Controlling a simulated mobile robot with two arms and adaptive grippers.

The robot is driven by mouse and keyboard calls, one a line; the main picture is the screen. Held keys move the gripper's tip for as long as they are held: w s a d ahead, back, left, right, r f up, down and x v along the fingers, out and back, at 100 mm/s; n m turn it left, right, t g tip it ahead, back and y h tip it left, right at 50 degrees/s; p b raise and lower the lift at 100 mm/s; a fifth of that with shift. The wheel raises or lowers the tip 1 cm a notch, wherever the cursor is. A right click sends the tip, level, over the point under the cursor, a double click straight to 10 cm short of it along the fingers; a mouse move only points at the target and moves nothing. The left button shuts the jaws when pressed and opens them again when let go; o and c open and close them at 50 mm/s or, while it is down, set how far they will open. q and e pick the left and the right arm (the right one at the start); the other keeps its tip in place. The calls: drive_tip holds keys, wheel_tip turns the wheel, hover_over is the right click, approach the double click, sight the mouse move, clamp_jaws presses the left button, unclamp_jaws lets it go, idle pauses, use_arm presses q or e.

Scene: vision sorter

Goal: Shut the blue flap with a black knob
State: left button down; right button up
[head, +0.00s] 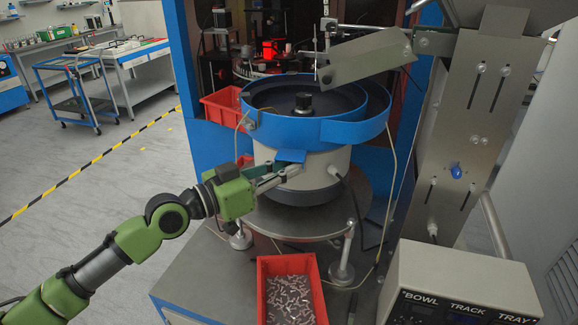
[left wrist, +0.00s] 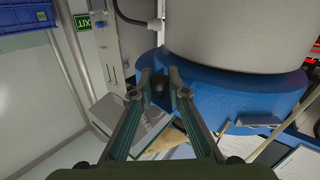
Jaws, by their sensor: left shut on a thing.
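The blue flap (head: 290,156) shows in the head view as a small blue plate at the front of the vibratory bowl (head: 305,172), below its blue rim (head: 350,131). My left gripper (head: 283,172) reaches in from the left, with its fingers at the flap. In the left wrist view, the fingertips (left wrist: 161,84) close around a black knob (left wrist: 159,91) in front of blue metal. The knob is hidden in the head view. I cannot tell exactly how far the flap stands open. My right gripper is not in view.
A red bin of small metal parts (head: 291,291) stands in front, below the bowl. A metal chute (head: 478,120) and a control box (head: 455,285) are on the right. A grey housing (head: 367,57) hangs above the rim. Open floor lies to the left.

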sight(291, 156)
use_arm(q)
drive_tip(key=shift+r+p, duration=0.3)
drive_tip(key=shift+p, duration=0.3)
wheel_tip(291, 156, up, 2)
drive_tip(key=n+g+y+p, duration=0.1)
drive_tip(key=p, duration=0.4)
drive_tip(key=n+g+y+p, duration=0.1)
drive_tip(key=p, duration=0.3)
drive_tip(key=shift+s+r+n+p, duration=0.1)
drive_tip(key=shift+r+n+p, duration=0.1)
drive_tip(key=shift+n+p, duration=0.2)
drive_tip(key=n+g+p, duration=0.1)
drive_tip(key=p, duration=0.1)
drive_tip(key=r+g+y+p, duration=0.1)
drive_tip(key=p, duration=0.2)
drive_tip(key=n+g+y+p, duration=0.1)
drive_tip(key=p, duration=0.2)
drive_tip(key=shift+w+d+r+n+g, duration=0.1)
drive_tip(key=shift+w+r+n+g, duration=0.2)
drive_tip(key=shift+g, duration=0.1)
drive_tip(key=shift+w+d+r+n+g+y+p, duration=0.1)
drive_tip(key=shift+w+r+n+g+y+p, duration=0.15)
drive_tip(key=shift+n+g+y+p, duration=0.55)
drive_tip(key=g, duration=0.1)
drive_tip(key=w+n+g, duration=0.1)
drive_tip(key=shift+r+g, duration=0.2)
drive_tip(key=shift+g, duration=0.5)
